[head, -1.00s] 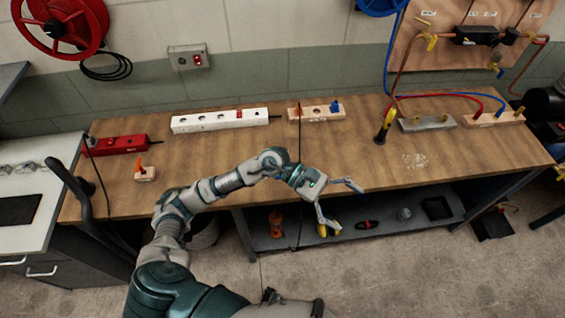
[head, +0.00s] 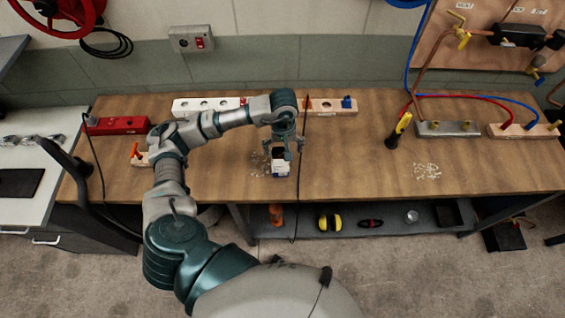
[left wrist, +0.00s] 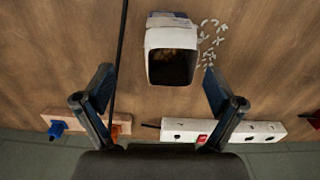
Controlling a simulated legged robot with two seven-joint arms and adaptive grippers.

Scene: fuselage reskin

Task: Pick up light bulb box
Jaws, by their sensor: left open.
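The light bulb box (head: 280,168) is a small white box with a dark lower part, standing on the wooden workbench near its front edge. In the left wrist view the box (left wrist: 172,50) shows an open top with a dark inside. My left gripper (head: 285,150) points down over the box in the head view. In the left wrist view my left gripper (left wrist: 158,76) is open, with its two fingers apart and the box between and beyond their tips. It is not holding the box. My right gripper is not in view.
The wooden workbench (head: 370,170) is mostly bare around the box. White marks (left wrist: 212,40) lie beside it. A white power strip (left wrist: 225,130) and a wooden socket block (left wrist: 85,123) stand behind. A thin dark cable (head: 301,180) hangs close to the right of the box.

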